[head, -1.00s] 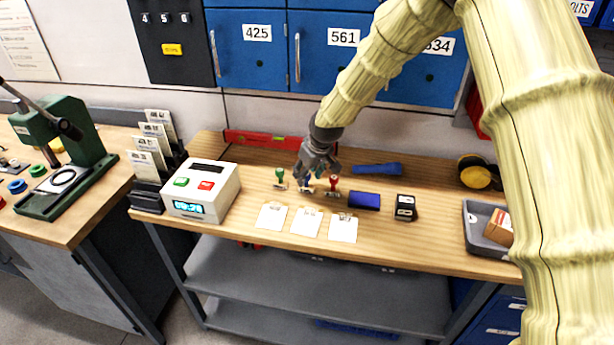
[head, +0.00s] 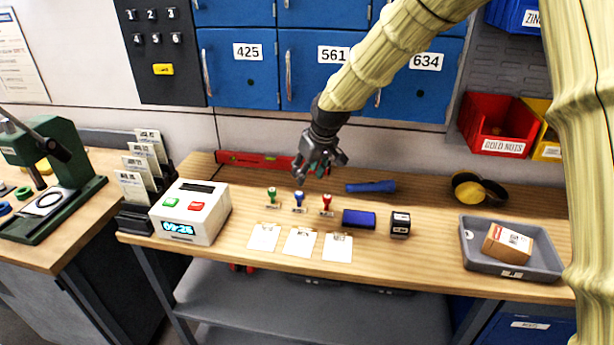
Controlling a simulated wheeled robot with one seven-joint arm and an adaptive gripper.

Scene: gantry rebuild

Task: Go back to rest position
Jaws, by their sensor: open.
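My gripper (head: 322,170) is open and empty. It hangs in the air above the back half of the wooden workbench (head: 400,258), behind and above the stamps. My arm, in a pale yellow sleeve, reaches in from the upper right. Below the gripper, a green stamp (head: 272,196), a blue stamp (head: 299,200) and a red stamp (head: 327,203) stand in a row on the bench, apart from the fingers.
Three white cards (head: 300,243) lie before the stamps. A blue ink pad (head: 358,218), black block (head: 400,225) and blue flashlight (head: 371,187) lie right. A white timer box (head: 190,212) stands left; a grey tray (head: 510,265) holds a carton. Blue cabinets (head: 238,75) line the wall.

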